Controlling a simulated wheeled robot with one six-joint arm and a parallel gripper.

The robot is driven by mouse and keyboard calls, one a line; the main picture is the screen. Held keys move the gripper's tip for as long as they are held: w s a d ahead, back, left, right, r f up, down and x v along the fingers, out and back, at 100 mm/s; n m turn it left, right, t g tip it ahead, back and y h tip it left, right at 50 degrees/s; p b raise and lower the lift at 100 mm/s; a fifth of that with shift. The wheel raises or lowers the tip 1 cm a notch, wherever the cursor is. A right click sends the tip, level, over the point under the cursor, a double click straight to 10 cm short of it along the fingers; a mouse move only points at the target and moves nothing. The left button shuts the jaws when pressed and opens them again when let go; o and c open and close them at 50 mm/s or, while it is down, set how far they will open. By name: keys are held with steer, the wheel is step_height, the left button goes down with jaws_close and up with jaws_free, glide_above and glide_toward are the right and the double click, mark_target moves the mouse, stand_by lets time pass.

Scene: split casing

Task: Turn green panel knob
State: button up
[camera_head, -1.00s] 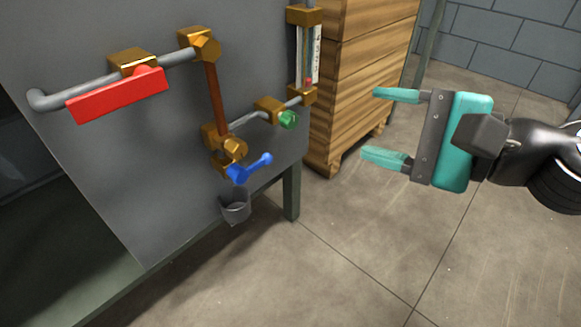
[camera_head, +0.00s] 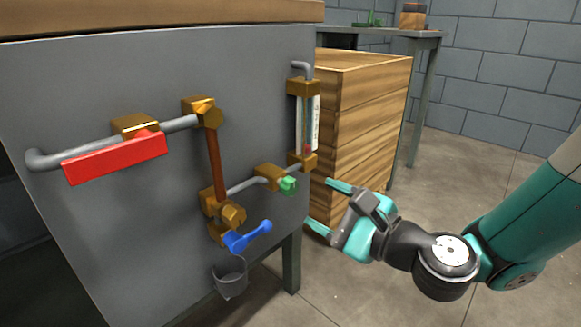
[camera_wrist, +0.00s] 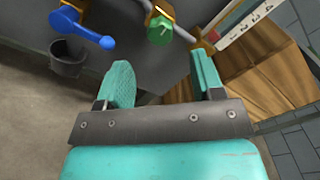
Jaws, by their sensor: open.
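The green knob (camera_head: 287,185) sits on a brass valve body (camera_head: 269,175) on the grey panel (camera_head: 130,220), on a pipe low on its right side. In the wrist view the green knob (camera_wrist: 160,31) shows at the top centre, ahead of the fingers. My gripper (camera_head: 316,205) is open and empty, to the right of the knob and slightly lower, apart from it. In the wrist view my gripper (camera_wrist: 163,82) has its two teal fingers spread, with nothing between them.
A blue lever (camera_head: 248,237) is left of and below the knob, above a small grey cup (camera_head: 230,278). A red handle (camera_head: 115,158) is farther left. A gauge (camera_head: 308,122) stands above the knob. A wooden crate (camera_head: 372,115) stands behind my gripper.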

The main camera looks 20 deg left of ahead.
mark_target(293, 189)
steer(key=x, duration=0.8)
steer(key=shift+w+a, duration=0.1)
steer(key=shift+a, duration=0.1)
steer(key=shift+c, duration=0.2)
steer(key=c, duration=0.9)
